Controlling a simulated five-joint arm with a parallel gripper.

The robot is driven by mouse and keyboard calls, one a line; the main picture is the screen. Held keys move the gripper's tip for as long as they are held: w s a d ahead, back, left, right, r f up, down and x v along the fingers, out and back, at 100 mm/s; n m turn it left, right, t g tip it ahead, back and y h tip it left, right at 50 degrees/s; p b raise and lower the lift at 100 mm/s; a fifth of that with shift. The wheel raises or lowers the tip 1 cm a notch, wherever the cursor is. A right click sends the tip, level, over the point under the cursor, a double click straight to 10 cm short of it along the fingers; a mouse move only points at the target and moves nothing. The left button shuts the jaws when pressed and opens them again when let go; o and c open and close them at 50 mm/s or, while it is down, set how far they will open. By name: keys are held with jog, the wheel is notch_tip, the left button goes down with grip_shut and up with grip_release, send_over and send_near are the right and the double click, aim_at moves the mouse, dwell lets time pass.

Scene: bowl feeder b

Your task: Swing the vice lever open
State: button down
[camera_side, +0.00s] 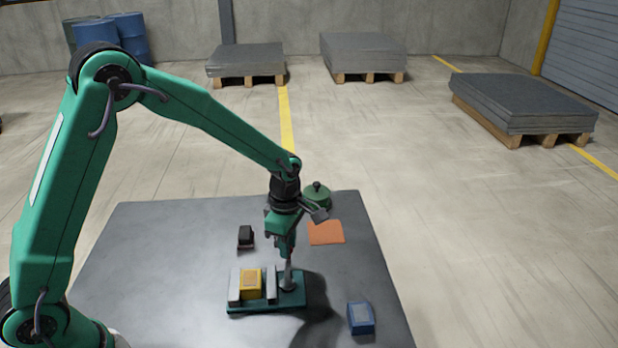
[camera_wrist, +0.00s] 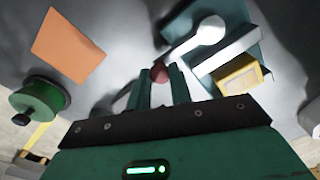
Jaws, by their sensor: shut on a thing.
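The vice has a dark green base plate (camera_side: 235,309) with two upright grey jaws, and a yellow block (camera_side: 250,284) sits between them. In the wrist view, the pale lever (camera_wrist: 184,47) runs from its round pivot down-left to a dark red knob (camera_wrist: 160,70). In the side view the lever's foot (camera_side: 288,286) is at the right of the jaws. My gripper (camera_side: 288,257) points down above the vice's right end. In the wrist view my gripper (camera_wrist: 160,82) is shut on the lever's knob, which lies between the fingertips. The fingers partly hide the knob.
An orange mat (camera_side: 327,233) and a green round pot-like thing (camera_side: 317,197) with a black knob lie behind my gripper. A small black block (camera_side: 245,235) stands back left, and a blue box (camera_side: 361,318) front right.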

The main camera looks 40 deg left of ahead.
jog(key=shift+s+a+n, duration=0.2)
jog(key=shift+a+n, duration=0.05)
jog(key=shift+n, duration=0.25)
jog(key=c, duration=1.3)
grip_release()
jog(key=shift+o, duration=0.2)
jog(key=shift+r, duration=0.1)
jog(key=shift+r, duration=3.85)
jog(key=shift+r, duration=0.1)
